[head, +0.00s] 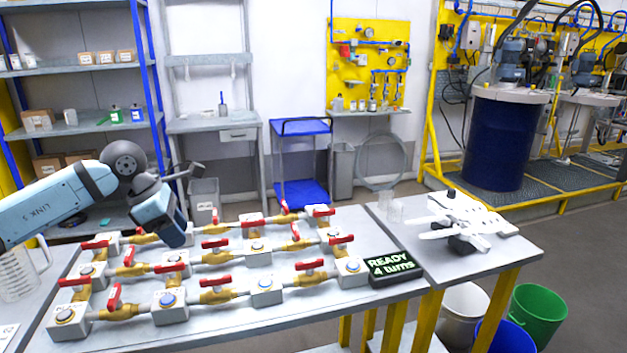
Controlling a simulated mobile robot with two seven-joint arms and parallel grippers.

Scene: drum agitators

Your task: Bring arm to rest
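My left arm comes in from the left, bent above the left part of the workbench (225,318). Its wrist hangs over the back left of the valve assembly. My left gripper (190,171) shows as a small dark grey shape beside the wrist, above the bench. Its fingers are too small and turned too far to show whether they are open or shut. I see no object clearly held in it. My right arm and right gripper are not in view.
Pipes with red-handled valves (213,282) cover much of the bench. A black sign (391,266) reads "READY 4 turns". A clear jug (20,272) stands at left.

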